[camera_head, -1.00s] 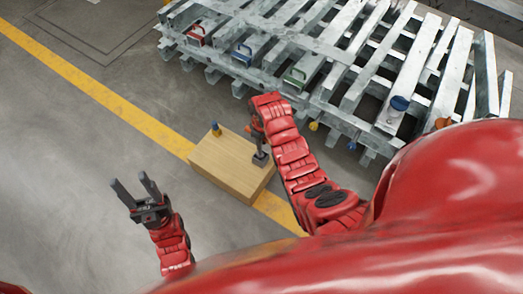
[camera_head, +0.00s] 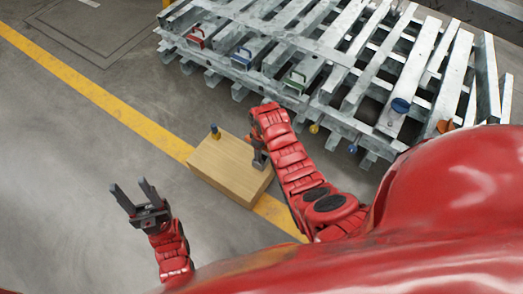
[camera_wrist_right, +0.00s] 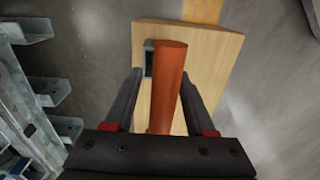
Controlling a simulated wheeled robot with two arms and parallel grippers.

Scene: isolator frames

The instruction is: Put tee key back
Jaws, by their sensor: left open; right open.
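A wooden block (camera_head: 226,172) lies on the floor. In the right wrist view an orange bar (camera_wrist_right: 168,85), which looks like the tee key's handle, lies between the two fingers of my right gripper (camera_wrist_right: 163,74). The fingers are open, one on each side of it. A dark square part (camera_wrist_right: 149,60) shows on the block just beside the bar. In the head view my right gripper (camera_head: 258,150) is at the block's right end and largely hides the key. My left gripper (camera_head: 138,198) is open and empty, over bare floor left of the block.
The floor at left is clear.

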